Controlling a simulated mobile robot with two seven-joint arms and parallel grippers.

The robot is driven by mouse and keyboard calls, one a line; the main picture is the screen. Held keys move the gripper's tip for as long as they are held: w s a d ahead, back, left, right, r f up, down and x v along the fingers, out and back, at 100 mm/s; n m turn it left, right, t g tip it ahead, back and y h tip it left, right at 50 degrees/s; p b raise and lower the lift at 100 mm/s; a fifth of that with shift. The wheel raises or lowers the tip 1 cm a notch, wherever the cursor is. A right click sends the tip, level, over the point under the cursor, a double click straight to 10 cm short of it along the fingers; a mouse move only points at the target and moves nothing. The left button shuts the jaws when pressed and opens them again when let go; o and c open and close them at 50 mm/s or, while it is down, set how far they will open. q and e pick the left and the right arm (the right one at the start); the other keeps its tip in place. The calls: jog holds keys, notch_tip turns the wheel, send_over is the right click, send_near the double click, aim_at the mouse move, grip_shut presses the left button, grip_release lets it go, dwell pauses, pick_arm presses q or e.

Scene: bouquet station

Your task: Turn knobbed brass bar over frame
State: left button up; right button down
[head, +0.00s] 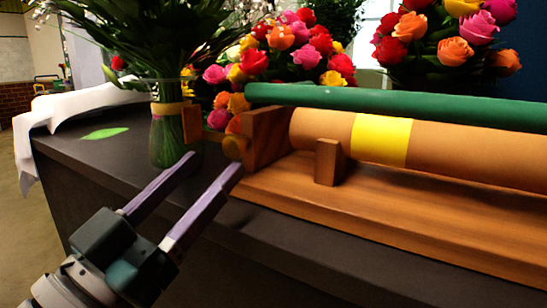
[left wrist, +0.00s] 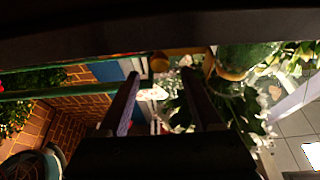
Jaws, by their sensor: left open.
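A wooden frame (head: 262,140) stands on a wooden base and carries a brown paper roll (head: 450,155) with a yellow band. At its left end a brass-coloured bar (head: 209,138) runs sideways, with a round knob (head: 236,148) near the frame. The bar (left wrist: 185,51) and the knob (left wrist: 159,62) also show in the left wrist view, just beyond the fingertips. My left gripper (head: 217,164) is open and empty, its fingers pointing up at the bar and knob. In the left wrist view its fingers (left wrist: 161,73) are apart, with the knob ahead between them. My right gripper is not in view.
A long green rod (head: 400,102) runs above the roll. A glass vase (head: 168,140) with greenery stands close left of the bar. Rose bouquets (head: 270,55) stand behind. A white cloth (head: 80,103) and a green leaf (head: 104,133) lie on the dark table (head: 85,160).

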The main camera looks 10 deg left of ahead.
aim_at(230, 148)
pick_arm(q)
jog(key=shift+x, duration=1.8)
jog(key=shift+c, duration=0.2)
grip_shut()
